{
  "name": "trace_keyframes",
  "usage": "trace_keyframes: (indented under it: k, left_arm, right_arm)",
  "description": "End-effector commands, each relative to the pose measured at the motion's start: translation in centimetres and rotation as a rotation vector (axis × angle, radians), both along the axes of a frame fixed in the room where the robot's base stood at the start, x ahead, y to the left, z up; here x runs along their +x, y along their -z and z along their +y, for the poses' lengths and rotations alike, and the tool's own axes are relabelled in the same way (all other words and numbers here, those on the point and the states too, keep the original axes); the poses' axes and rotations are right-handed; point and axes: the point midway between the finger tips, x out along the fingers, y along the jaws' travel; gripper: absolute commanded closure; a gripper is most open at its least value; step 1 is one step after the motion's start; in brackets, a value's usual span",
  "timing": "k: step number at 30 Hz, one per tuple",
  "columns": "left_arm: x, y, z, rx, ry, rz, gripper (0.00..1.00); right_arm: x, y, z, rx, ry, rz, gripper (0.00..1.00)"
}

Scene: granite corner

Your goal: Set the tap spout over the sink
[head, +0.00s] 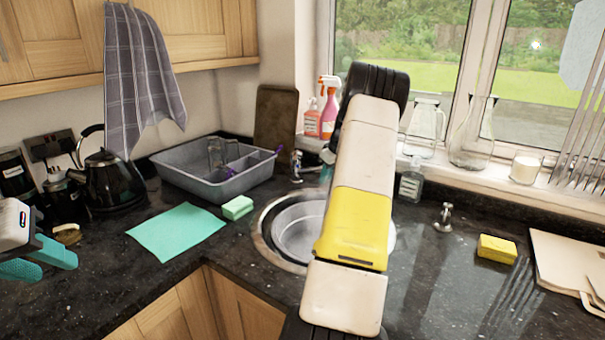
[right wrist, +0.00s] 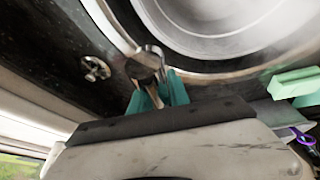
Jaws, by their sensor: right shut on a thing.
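The round metal sink (head: 290,228) is set into the counter, partly hidden behind my right arm in the head view. Its basin also shows in the right wrist view (right wrist: 235,25). The chrome tap spout (right wrist: 143,66) is between the teal fingers of my right gripper (right wrist: 160,92), which is shut on it. The spout's visible end lies by the sink's rim; how far it reaches over the basin I cannot tell. My right arm hides the spout in the head view. My left gripper (head: 42,262) is at the left edge, its teal fingers apart and empty.
Chrome tap handles stand left (head: 296,166) and right (head: 444,217) of my right arm. A grey dish tub (head: 180,180), green sponge (head: 238,207), teal cloth (head: 176,232) and black kettle (head: 108,180) are left. A yellow sponge (head: 497,249) and boards (head: 565,262) are right.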

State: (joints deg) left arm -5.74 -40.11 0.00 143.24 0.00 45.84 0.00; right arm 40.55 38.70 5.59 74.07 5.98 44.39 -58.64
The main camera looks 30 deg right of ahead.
Motion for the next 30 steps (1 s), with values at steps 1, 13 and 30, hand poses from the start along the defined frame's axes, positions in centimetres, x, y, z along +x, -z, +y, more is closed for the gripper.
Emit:
trace_keyframes:
  k: [1,13,30]
  left_arm:
    - [0.0,0.0,0.0,0.0,0.0,0.0,0.64]
    - [0.0,0.0,0.0,0.0,0.0,0.0,0.64]
    - [0.0,0.0,0.0,0.0,0.0,0.0,0.64]
  right_arm:
    - [-0.1,-0.2,0.9,-0.002,0.033,0.001,1.0]
    - [-0.3,-0.1,5.4,-0.002,0.313,-0.002,1.0]
    - [-0.1,-0.1,7.1,-0.001,0.441,-0.001,1.0]
